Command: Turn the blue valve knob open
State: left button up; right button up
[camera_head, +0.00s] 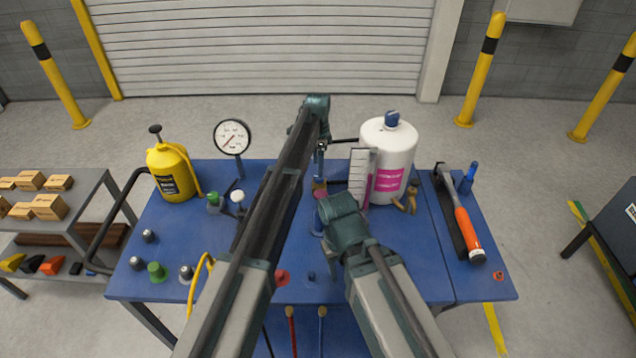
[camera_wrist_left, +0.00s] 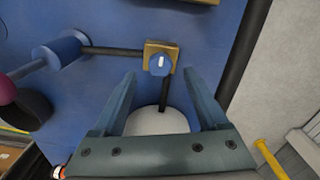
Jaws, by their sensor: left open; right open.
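The blue valve knob (camera_wrist_left: 159,64) has a white mark and sits on a square brass body (camera_wrist_left: 174,50) with dark pipes joined to it. My left gripper (camera_wrist_left: 160,76) is open; in the left wrist view its fingertips are spread to either side just below the knob, with no visible contact. In the head view my left gripper (camera_head: 320,158) hangs above the blue table beside the brass body (camera_head: 319,187); the knob cannot be made out there. My right gripper (camera_head: 328,246) is nearer the front, mostly hidden by its own wrist, and I see nothing held in it.
A white tank (camera_head: 387,160) and a ruled white panel (camera_head: 358,175) stand just right of my left gripper. A gauge (camera_head: 232,136) and yellow can (camera_head: 172,170) stand left. A hammer (camera_head: 463,214) lies right. Small knobs line the left front.

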pick_arm(q)
notch_tip(320, 180, down, 5)
jog(key=b, duration=0.4)
pick_arm(e)
notch_tip(320, 180, down, 5)
jog(key=shift+f, duration=0.1)
pick_arm(q)
grip_shut()
